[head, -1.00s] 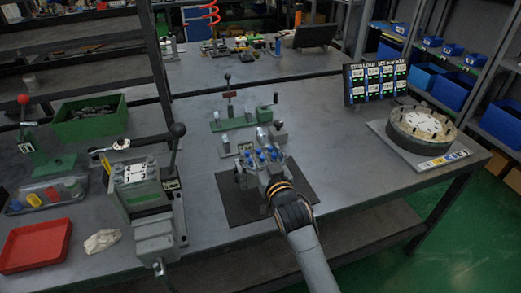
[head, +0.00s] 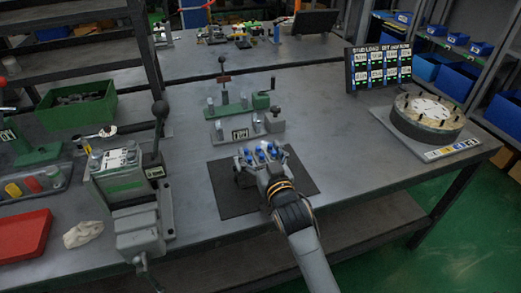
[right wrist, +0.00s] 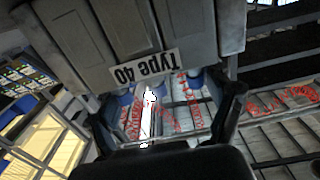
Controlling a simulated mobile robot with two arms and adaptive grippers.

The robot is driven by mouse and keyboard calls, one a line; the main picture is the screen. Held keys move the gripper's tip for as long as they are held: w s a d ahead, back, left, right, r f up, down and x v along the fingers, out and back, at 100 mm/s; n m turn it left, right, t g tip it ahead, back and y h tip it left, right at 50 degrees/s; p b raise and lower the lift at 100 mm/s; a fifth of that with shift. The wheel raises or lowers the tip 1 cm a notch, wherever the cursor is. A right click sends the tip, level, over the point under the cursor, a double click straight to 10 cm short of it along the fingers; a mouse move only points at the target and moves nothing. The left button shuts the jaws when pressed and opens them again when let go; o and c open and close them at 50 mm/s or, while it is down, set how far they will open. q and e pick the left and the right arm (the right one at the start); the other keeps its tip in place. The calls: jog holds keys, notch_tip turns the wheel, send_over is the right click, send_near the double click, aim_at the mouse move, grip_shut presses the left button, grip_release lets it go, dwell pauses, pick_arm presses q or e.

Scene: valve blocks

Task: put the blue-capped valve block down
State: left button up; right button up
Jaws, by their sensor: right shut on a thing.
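The blue-capped valve block (head: 262,155) is grey with several blue caps on top. It is in my right gripper (head: 270,174), over the dark mat (head: 232,200) on the workbench. I cannot tell whether its underside touches the mat. In the right wrist view the block (right wrist: 85,45) fills the upper part and bears a "Type 40" label. The fingers of the right gripper (right wrist: 170,115) are at either side below it, and blue caps show between them. The gripper hides part of the block in the head view. My left gripper is not in view.
A green-and-grey fixture (head: 238,107) stands behind the mat. A round turntable (head: 427,115) and a sign board (head: 380,68) are at the right. A lever device (head: 125,175), a red tray (head: 22,236) and a green bin (head: 75,105) are at the left. The bench right of the mat is clear.

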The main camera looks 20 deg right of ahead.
jog(key=o, duration=1.4)
jog(key=shift+f, duration=0.1)
jog(key=o, duration=0.3)
jog(key=shift+s, duration=0.1)
jog(key=shift+o, duration=0.2)
